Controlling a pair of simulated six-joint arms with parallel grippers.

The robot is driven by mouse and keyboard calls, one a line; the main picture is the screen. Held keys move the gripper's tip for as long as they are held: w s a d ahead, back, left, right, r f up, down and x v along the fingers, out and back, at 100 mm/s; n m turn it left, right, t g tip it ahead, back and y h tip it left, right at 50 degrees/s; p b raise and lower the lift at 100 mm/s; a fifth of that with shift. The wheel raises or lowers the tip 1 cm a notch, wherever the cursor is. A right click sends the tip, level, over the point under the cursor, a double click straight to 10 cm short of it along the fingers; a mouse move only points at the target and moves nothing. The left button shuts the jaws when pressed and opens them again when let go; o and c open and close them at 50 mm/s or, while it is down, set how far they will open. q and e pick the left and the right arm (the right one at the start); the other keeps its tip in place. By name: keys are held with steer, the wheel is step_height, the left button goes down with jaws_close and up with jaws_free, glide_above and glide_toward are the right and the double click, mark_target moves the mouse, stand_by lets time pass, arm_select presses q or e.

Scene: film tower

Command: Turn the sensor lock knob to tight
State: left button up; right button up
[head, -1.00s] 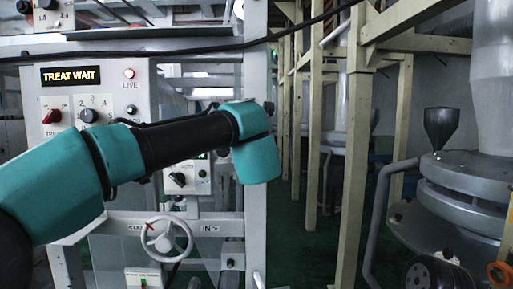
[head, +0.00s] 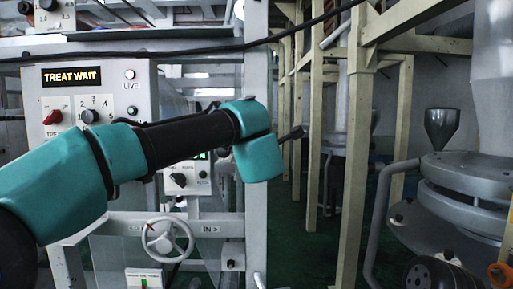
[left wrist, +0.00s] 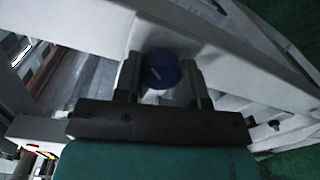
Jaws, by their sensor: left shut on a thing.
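A round blue knob (left wrist: 160,66) with a pale line on its face sits against a light grey frame beam in the left wrist view. My left gripper (left wrist: 162,84) has one dark finger on each side of it and is shut on it. In the head view my left arm reaches in from the left across the control panel. A dark part (head: 291,133) sticks out to the right of the teal wrist. The knob's lock state cannot be read. My right gripper is not in view.
A control panel (head: 143,90) with a lit "TREAT WAIT" sign (head: 71,77) stands behind my arm. A white handwheel (head: 166,237) is below the arm. A black cable (head: 200,48) crosses above. Cream posts (head: 353,150) and a grey machine (head: 468,185) stand to the right.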

arm_select(q)
steer(key=shift+m, duration=0.5)
steer(key=o, duration=0.9)
steer(key=s, duration=1.7)
steer(key=shift+s+d+r, duration=0.2)
steer(key=shift+d+r, duration=0.05)
steer(key=shift+d, duration=0.05)
